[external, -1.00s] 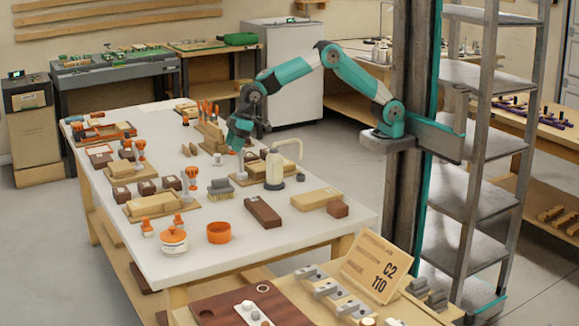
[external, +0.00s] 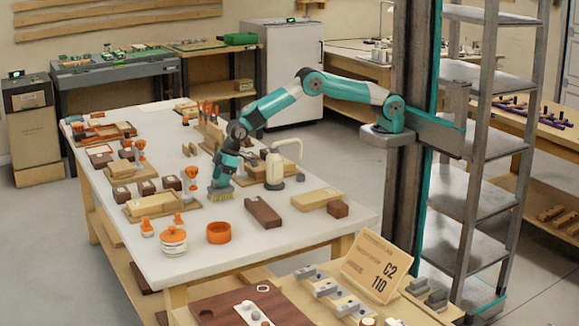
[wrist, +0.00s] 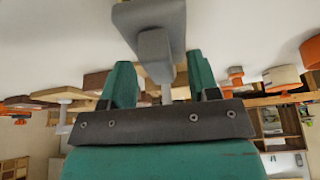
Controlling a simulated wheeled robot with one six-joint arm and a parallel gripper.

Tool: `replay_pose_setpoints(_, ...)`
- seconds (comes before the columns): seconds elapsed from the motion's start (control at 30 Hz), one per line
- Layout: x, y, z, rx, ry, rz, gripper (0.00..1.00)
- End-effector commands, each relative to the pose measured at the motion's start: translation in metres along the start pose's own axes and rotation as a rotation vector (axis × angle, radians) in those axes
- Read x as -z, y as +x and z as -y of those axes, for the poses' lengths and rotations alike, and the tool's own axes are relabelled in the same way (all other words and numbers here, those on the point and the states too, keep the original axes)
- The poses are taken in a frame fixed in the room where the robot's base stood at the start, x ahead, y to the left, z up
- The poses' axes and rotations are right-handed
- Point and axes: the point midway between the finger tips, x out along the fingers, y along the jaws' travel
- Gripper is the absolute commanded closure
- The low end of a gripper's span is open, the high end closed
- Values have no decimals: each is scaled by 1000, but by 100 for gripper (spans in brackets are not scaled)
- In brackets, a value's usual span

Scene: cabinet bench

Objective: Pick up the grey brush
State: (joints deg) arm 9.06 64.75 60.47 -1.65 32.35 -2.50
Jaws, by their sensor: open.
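The grey brush (external: 220,196) stands on the white table with its tan bristles down. Its upper part is mostly hidden by my gripper (external: 222,178), which is right above it. In the wrist view the grey brush (wrist: 150,17) shows at the top centre, with a grey part reaching back towards the space between my teal fingers. My gripper (wrist: 160,70) is open in that view, one finger on each side of this line. I cannot tell whether the fingers touch the brush.
An orange ring-shaped cup (external: 219,232) and a white-and-orange jar (external: 173,241) stand in front. A dark brown block (external: 263,211) lies to the right. A cream pump bottle (external: 274,168) stands behind right. A wooden board with blocks (external: 150,207) lies to the left.

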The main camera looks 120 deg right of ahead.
Motion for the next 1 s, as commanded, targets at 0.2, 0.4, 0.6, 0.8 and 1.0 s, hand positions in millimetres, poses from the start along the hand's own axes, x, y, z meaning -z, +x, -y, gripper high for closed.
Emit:
replay_pose_setpoints(0.2,0,0,0,0,0,-1,54)
replay_pose_setpoints(0.4,0,0,0,0,0,-1,100)
replay_pose_setpoints(0.6,1,-1,0,0,0,-2,100)
replay_pose_setpoints(0.8,3,-5,0,0,0,-3,100)
replay_pose_setpoints(1.0,12,-27,0,0,0,-6,100)
